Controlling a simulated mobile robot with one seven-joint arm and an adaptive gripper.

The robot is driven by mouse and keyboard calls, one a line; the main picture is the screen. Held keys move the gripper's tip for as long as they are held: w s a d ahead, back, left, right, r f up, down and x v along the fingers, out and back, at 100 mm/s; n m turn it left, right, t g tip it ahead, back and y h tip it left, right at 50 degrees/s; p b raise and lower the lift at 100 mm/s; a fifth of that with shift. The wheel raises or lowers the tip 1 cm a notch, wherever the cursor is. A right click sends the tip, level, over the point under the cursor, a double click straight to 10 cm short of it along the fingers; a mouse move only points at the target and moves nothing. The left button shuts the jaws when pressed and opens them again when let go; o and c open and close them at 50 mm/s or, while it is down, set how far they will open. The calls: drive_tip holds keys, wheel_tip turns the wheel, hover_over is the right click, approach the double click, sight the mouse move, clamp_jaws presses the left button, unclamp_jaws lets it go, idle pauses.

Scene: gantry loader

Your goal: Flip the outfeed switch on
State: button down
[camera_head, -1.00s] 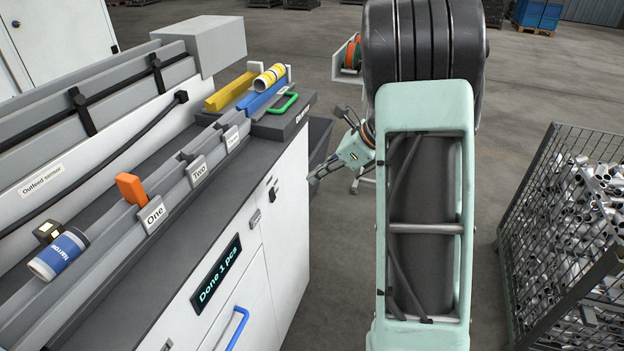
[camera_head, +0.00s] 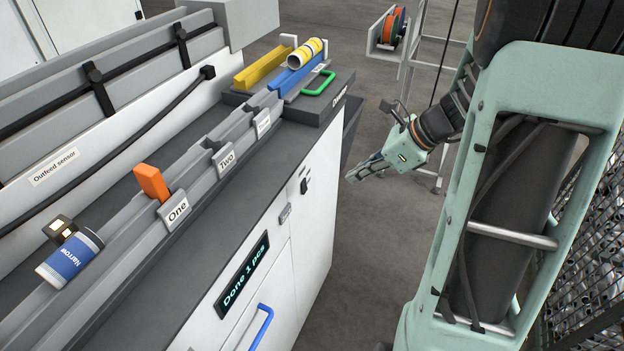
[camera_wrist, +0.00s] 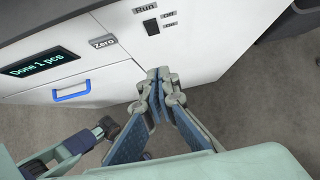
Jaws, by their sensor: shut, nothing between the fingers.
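A small black switch (camera_head: 304,186) sits on the white front panel of the machine, near its right end. In the wrist view the switch (camera_wrist: 151,27) is under a "Run" label, with small "Off" and "On" labels to its right, Off above On. Its lever position is too small to tell. My gripper (camera_head: 352,178) is shut and empty, to the right of the switch and apart from the panel. In the wrist view the closed fingertips (camera_wrist: 158,74) show below the switch.
A "Zero" label (camera_wrist: 103,43), a "Done 1 pcs" display (camera_head: 242,275) and a blue drawer handle (camera_head: 262,327) are on the same front. A green handle (camera_head: 320,83) sits on top. A reel stand (camera_head: 398,45) stands behind my gripper. Open floor lies right of the machine.

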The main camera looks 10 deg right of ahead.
sight(304, 186)
drive_tip(key=shift+s, duration=0.15)
drive_tip(key=shift+w+a+r+p+x, duration=0.1)
drive_tip(key=shift+w+a+r+x, duration=0.2)
drive_tip(key=shift+x, duration=1.85)
drive_tip(key=shift+w+a+r+p+x, duration=0.1)
drive_tip(key=shift+w+a+r+x, duration=0.15)
drive_tip(key=shift+x, duration=1.85)
drive_tip(key=shift+w+a+r+p+x, duration=0.1)
drive_tip(key=shift+w+a+r+x, duration=0.2)
drive_tip(key=shift+x, duration=1.85)
drive_tip(key=shift+s, duration=0.1)
